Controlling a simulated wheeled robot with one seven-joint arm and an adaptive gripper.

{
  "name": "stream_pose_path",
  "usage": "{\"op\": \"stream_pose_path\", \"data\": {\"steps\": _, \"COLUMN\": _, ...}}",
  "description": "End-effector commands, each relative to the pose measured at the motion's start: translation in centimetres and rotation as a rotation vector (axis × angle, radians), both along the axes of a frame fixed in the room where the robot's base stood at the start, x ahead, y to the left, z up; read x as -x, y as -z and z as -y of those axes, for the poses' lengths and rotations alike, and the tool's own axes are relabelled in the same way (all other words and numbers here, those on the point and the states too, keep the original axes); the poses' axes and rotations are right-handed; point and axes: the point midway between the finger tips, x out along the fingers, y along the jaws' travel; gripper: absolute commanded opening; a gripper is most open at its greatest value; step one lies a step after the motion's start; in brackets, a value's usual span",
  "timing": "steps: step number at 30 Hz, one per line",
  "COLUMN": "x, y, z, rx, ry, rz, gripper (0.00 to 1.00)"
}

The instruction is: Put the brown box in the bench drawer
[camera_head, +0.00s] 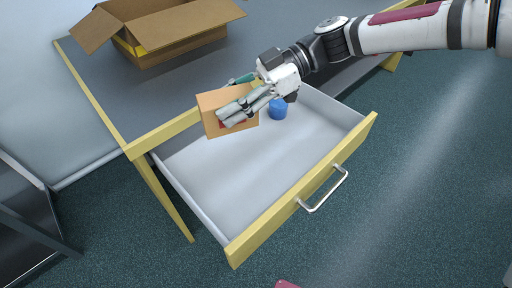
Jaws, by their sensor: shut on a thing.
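The brown box (210,104) is held by my gripper (236,108), whose fingers are shut around it. The box is tilted slightly and hangs above the back left part of the open bench drawer (240,185). In the view it overlaps the yellow front edge of the bench. The drawer is pulled well out, with a light grey inside, a yellow front and a metal handle (324,190). The fingers hide part of the box's near face, where a red patch shows. I cannot tell the box's exact height above the drawer floor.
A blue round object (278,109) lies inside the drawer near its back. A large open cardboard carton (165,35) stands on the grey bench top (95,70). Most of the drawer floor is bare. A dark metal frame (30,215) stands at the left.

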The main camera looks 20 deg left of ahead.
Motion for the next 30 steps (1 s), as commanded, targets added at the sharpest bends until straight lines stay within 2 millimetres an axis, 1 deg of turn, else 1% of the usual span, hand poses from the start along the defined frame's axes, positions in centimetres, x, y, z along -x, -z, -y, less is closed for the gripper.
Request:
{"op": "stream_pose_path", "data": {"steps": 1, "x": -0.5, "y": 1.9, "z": 0.0, "rx": -0.001, "ry": 0.000, "rz": 0.000, "gripper": 0.04}}
{"op": "stream_pose_path", "data": {"steps": 12, "x": -1.9, "y": 9.8, "z": 0.0, "rx": -0.001, "ry": 0.000, "rz": 0.000, "gripper": 0.04}}
{"op": "stream_pose_path", "data": {"steps": 15, "x": -2.1, "y": 11.6, "z": 0.0, "rx": -0.001, "ry": 0.000, "rz": 0.000, "gripper": 0.04}}
{"op": "stream_pose_path", "data": {"steps": 19, "x": -2.2, "y": 13.2, "z": 0.0, "rx": -0.001, "ry": 0.000, "rz": 0.000, "gripper": 0.04}}
{"op": "stream_pose_path", "data": {"steps": 26, "x": -2.3, "y": 14.5, "z": 0.0, "rx": -0.001, "ry": 0.000, "rz": -0.001, "gripper": 0.04}}
{"op": "stream_pose_path", "data": {"steps": 30, "x": -2.2, "y": 16.2, "z": 0.0, "rx": 0.000, "ry": 0.000, "rz": -0.001, "gripper": 0.04}}
